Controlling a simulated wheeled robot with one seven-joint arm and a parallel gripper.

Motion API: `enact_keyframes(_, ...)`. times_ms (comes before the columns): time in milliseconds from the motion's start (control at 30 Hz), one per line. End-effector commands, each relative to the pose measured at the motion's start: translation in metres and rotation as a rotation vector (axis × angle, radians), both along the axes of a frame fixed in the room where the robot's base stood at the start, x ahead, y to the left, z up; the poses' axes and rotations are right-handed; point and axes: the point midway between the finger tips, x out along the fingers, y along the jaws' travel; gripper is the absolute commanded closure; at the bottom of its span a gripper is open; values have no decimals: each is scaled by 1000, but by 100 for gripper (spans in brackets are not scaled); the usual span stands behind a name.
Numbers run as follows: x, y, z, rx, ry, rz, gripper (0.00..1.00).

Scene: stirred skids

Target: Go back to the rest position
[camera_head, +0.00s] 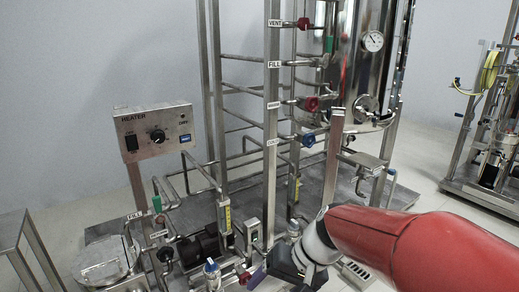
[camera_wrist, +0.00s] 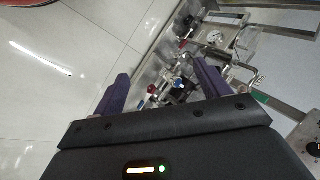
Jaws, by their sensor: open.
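My gripper (camera_wrist: 163,92) shows in the wrist view with its two purple fingers spread wide and nothing between them. In the head view my gripper (camera_head: 263,271) is at the lower middle, at the end of my red-sleeved arm, in front of the lower part of the steel skid (camera_head: 272,120). One purple finger and the dark gripper body show there; the other finger is hard to make out. Small valves and pipes of the skid show beyond the fingers in the wrist view, and I cannot tell how far away they are.
A heater box (camera_head: 156,132) with a black knob stands at left on the skid. Labelled valves with red (camera_head: 311,104) and blue (camera_head: 308,140) handles line the upright posts. A steel tank (camera_head: 365,60) with a gauge is behind. Another rig (camera_head: 490,140) stands far right. Open floor (camera_wrist: 60,70) shows left in the wrist view.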

Motion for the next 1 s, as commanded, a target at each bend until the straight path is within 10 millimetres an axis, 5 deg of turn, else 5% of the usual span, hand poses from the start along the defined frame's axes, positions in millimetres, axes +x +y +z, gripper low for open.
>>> enact_keyframes(200,-58,-59,35,-274,-200,-28,25)
enact_keyframes(433,-96,-106,54,-462,-363,-83,25)
enact_keyframes(1000,-107,-120,58,-514,-412,-104,25)
